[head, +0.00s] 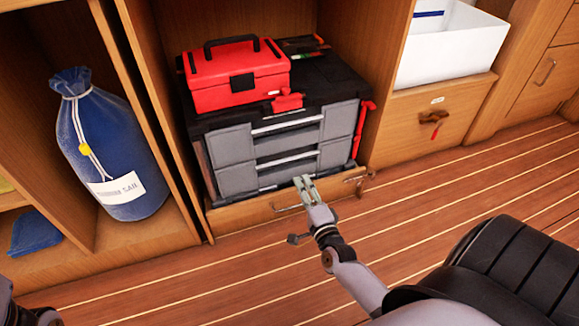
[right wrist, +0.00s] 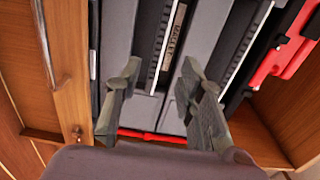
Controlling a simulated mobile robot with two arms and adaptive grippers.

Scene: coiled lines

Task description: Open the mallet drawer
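A black tool chest with grey drawer fronts (head: 235,145) stands in the wooden locker. Its two drawers, upper and lower, have pale handle strips and look shut. In the right wrist view, a label reading MALLET (right wrist: 174,32) lies along the pale strip of the lower drawer (right wrist: 162,45). My right gripper (head: 303,182) is in front of the lower drawer's bottom edge. In the right wrist view, its two fingers (right wrist: 157,80) are apart, with nothing between them; I cannot tell whether they touch the chest.
A red toolbox (head: 235,78) sits on the chest. A wooden sill (head: 250,215) with metal hardware runs below it. A blue bag (head: 105,150) stands in the left bay. A white bin (head: 455,45) sits at the right. The plank floor (head: 430,220) is clear in front.

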